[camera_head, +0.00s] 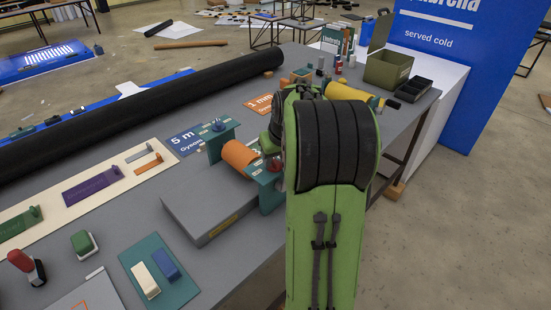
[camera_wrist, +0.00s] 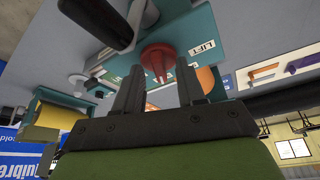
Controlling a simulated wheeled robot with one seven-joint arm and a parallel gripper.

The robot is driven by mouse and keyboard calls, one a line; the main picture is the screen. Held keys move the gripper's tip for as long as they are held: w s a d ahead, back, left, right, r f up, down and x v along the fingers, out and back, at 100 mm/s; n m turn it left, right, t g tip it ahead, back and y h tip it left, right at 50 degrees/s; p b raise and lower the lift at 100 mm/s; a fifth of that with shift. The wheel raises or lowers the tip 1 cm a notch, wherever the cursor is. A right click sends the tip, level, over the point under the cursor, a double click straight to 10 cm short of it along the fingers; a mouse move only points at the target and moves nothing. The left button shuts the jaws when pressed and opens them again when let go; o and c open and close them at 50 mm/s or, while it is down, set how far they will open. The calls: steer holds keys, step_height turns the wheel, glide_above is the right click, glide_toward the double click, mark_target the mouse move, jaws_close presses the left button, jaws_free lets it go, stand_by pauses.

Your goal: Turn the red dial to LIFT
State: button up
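The red dial (camera_wrist: 158,58) sits on a teal panel (camera_wrist: 190,20) in the upper middle of the wrist view. The panel has a white label reading LIFT (camera_wrist: 202,48) to the right of the dial. Other small labels beside the dial are too small or covered to read. My gripper (camera_wrist: 160,72) is open, with one dark finger on each side of the dial's lower part. I cannot tell whether the fingers touch it. In the head view, a bit of the red dial (camera_head: 274,164) shows just left of my green arm, which hides most of my gripper.
An orange roller (camera_head: 238,154) lies between teal brackets beside the dial. A grey slab (camera_head: 205,212) stands in front. A yellow roller (camera_head: 350,92) and an olive bin (camera_head: 388,70) are behind. A long black roll (camera_head: 140,110) crosses the table.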

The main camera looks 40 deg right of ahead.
jaws_close()
steer(key=shift+n, duration=0.3)
steer(key=n, duration=0.1)
steer(key=n+y+p, duration=0.1)
steer(key=n, duration=0.1)
steer(key=shift+s+d+r+n+y+p, duration=0.1)
steer(key=shift+d+n+y+p, duration=0.15)
steer(key=shift+n+y+p, duration=0.05)
steer(key=n+y+p, duration=0.1)
steer(key=n, duration=0.1)
steer(key=n+p, duration=0.1)
steer(key=n, duration=0.1)
steer(key=shift+d+n+y, duration=0.15)
steer(key=shift+n+y, duration=0.25)
steer(key=n+p, duration=0.1)
steer(key=n, duration=0.1)
steer(key=n+g+y+p, duration=0.1)
steer(key=n+p, duration=0.1)
steer(key=shift+d+r+y, duration=0.1)
steer(key=shift+y, duration=0.2)
steer(key=shift+w+d+n+g+y+p, duration=0.15)
steer(key=shift+n+g+p, duration=0.25)
steer(key=shift+n+p, duration=0.6)
steer(key=shift+w+a+n+g+y+p, duration=0.15)
steer(key=shift+n+g+p, duration=0.35)
steer(key=shift+n, duration=0.9)
steer(key=shift+d, duration=0.1)
